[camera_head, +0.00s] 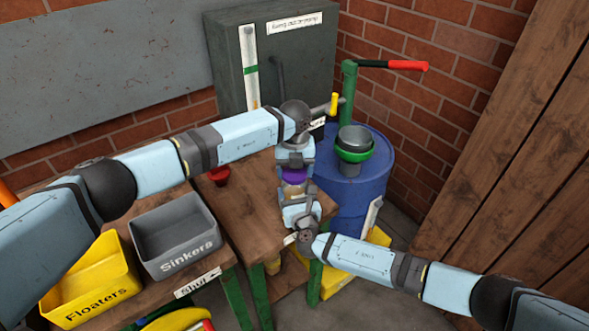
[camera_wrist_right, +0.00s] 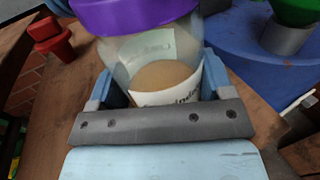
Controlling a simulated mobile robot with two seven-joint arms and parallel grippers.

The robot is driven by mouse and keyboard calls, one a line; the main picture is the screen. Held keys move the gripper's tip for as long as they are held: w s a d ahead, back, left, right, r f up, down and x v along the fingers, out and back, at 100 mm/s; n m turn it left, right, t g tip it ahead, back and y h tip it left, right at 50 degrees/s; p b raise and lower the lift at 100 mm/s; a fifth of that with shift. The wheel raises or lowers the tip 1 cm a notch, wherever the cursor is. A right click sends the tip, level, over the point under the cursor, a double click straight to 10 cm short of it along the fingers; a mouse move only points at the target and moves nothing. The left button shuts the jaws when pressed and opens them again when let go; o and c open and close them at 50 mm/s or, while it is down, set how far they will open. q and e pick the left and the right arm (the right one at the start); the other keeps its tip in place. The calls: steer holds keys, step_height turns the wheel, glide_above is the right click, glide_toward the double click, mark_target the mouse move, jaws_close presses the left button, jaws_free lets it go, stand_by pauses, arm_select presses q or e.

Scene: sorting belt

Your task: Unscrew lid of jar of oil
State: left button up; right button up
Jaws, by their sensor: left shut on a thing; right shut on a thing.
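The jar (camera_wrist_right: 120,48) is clear glass with a pale label and tan contents, and it shows in small part in the head view (camera_head: 293,188). Its purple lid (camera_wrist_right: 135,14) sits on top and also shows in the head view (camera_head: 294,175). My right gripper (camera_wrist_right: 158,85) is shut on the jar's body, one finger on each side. My left gripper (camera_head: 294,164) comes down from above and is shut on the lid. The top of the lid is hidden by the left gripper. Whether the lid's thread is loose cannot be seen.
A grey bin marked Sinkers (camera_head: 160,222) and a yellow bin marked Floaters (camera_head: 62,272) stand at the left. A red object (camera_head: 219,175) is on the wooden bench. A blue drum (camera_head: 372,180) with a green-rimmed cup (camera_head: 354,152) stands close at the right.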

mark_target(294, 172)
arm_select(q)
steer(key=shift+r, duration=0.2)
steer(key=shift+r, duration=0.9)
steer(key=shift+r, duration=2)
arm_select(e)
steer(key=o, duration=1.7)
